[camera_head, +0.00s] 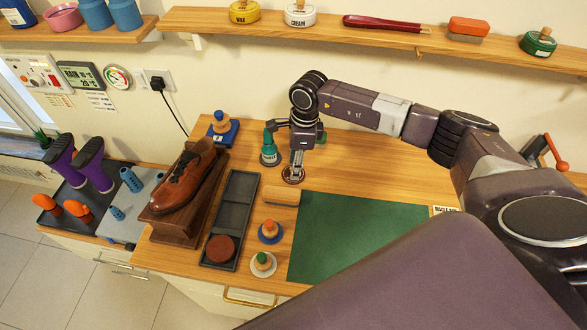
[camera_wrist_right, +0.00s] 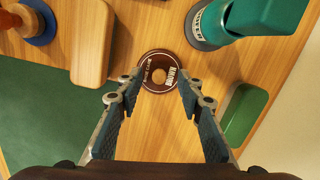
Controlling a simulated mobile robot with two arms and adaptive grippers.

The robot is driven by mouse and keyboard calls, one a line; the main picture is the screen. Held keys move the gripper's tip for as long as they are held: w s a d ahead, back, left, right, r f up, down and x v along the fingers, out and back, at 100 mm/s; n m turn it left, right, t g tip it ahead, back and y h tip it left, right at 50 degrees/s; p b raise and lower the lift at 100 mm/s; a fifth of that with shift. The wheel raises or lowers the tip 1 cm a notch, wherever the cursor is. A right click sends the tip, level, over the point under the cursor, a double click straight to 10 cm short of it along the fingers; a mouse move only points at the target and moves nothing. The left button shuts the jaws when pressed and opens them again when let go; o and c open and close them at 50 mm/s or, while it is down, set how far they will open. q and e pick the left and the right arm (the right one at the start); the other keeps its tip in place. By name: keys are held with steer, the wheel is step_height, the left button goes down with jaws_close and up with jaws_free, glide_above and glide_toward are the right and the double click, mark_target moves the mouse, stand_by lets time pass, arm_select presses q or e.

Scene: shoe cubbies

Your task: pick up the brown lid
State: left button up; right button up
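The brown lid (camera_head: 291,178) is a small round disc with white lettering and a pale wooden knob at its centre. It lies on the wooden counter behind the green mat, partly covered by my right gripper (camera_head: 297,170). In the right wrist view the lid (camera_wrist_right: 158,72) shows at the fingertips of my right gripper (camera_wrist_right: 158,84). The two fingers are spread, one on each side of the lid. I cannot tell whether they touch it. My left gripper is not in view.
A green bottle (camera_head: 269,150) stands close left of the gripper. A wooden block (camera_head: 281,196) lies in front. Blue (camera_head: 271,232) and white (camera_head: 263,264) knobbed lids sit farther forward. A brown shoe (camera_head: 186,180) stands left on a wooden stand. The green mat (camera_head: 355,235) is clear.

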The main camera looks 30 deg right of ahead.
steer(key=shift+a+f, duration=0.1)
steer(key=shift+f, duration=0.55)
steer(key=c, duration=0.9)
steer(key=shift+r, duration=0.15)
